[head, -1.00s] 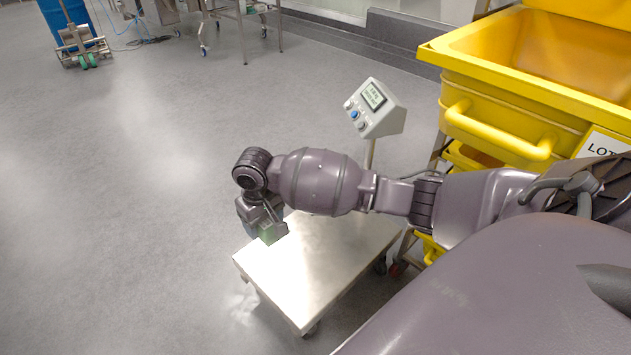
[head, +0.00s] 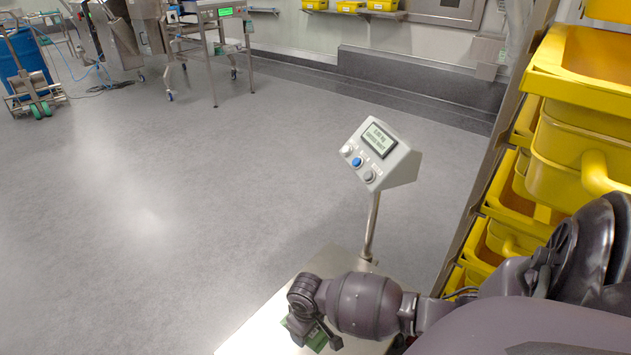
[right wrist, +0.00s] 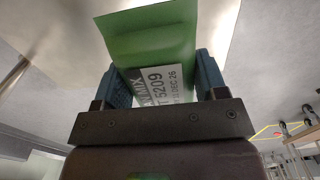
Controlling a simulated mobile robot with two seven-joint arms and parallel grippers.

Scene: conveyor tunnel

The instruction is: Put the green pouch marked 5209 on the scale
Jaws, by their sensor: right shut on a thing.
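The green pouch (right wrist: 150,38) carries a white label reading 5209 in the right wrist view. My right gripper (right wrist: 162,75) is shut on it, with one blue finger at each side of the pouch. In the head view, the right gripper (head: 312,332) and a bit of green pouch (head: 318,341) show low in the picture, in front of the scale's pale metal platform (head: 252,332). I cannot tell whether the pouch touches the platform. The scale's grey display head (head: 382,152) stands on a post behind the gripper. My left gripper is not in view.
Yellow bins (head: 575,125) sit in a rack close on the right. The scale's post (head: 371,222) rises at the platform's far side. Open grey floor (head: 190,180) lies to the left. A blue drum (head: 22,60) on a trolley and steel tables are far back.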

